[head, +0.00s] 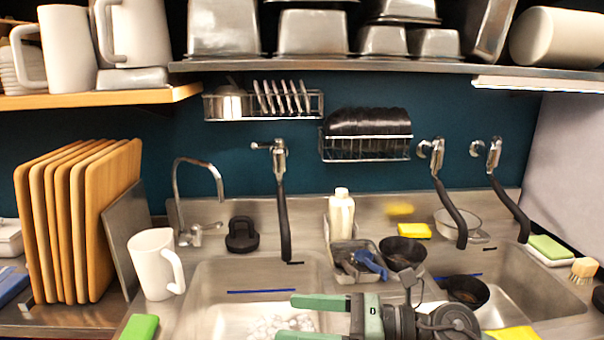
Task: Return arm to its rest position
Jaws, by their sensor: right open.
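My right gripper (297,318) is at the bottom centre of the head view, in front of the double sink. Its green fingers point left and stand apart, with nothing seen between them. The lower finger is partly cut off by the bottom edge. The dark wrist of my right arm shows to the right of the fingers. My left gripper is not in view.
The left sink basin (225,305) lies behind the gripper. A white pitcher (151,265) and wooden boards (70,220) stand at left. A soap bottle (341,218), a metal caddy (343,272) and a black bowl (402,252) stand behind. Shelves hang above.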

